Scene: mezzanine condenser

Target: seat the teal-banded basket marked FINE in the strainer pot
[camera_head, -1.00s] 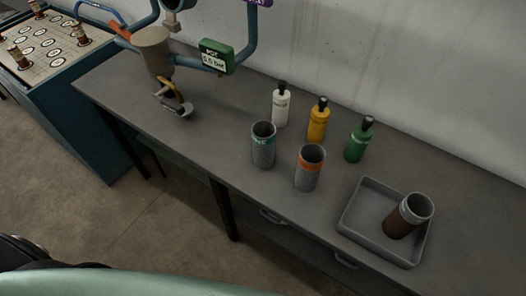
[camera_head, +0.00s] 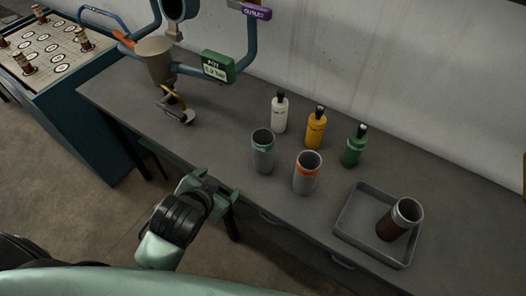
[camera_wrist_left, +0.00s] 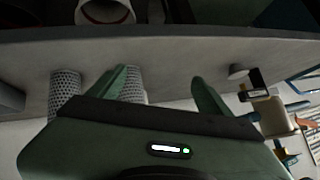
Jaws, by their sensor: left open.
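The teal-banded basket (camera_head: 263,155), an open grey mesh cylinder, stands upright on the bench beside an orange-banded basket (camera_head: 307,178). Its marking is too small to read now. The strainer pot is the tan tapered vessel (camera_head: 157,62) among blue pipes at the back left. My left gripper (camera_head: 222,186) is open and empty, at the bench's front edge, left of and nearer than the teal-banded basket. In the left wrist view, two mesh baskets show beyond the fingers, one at the left (camera_wrist_left: 65,88); their bands cannot be told. My right gripper is out of view.
White (camera_head: 279,113), yellow (camera_head: 316,128) and green (camera_head: 354,146) bottles stand behind the baskets. A grey tray (camera_head: 346,232) at right holds a brown-stained basket (camera_head: 399,220), tilted. A green gauge sign (camera_head: 217,67) hangs beside the pot. The bench between pot and baskets looks clear.

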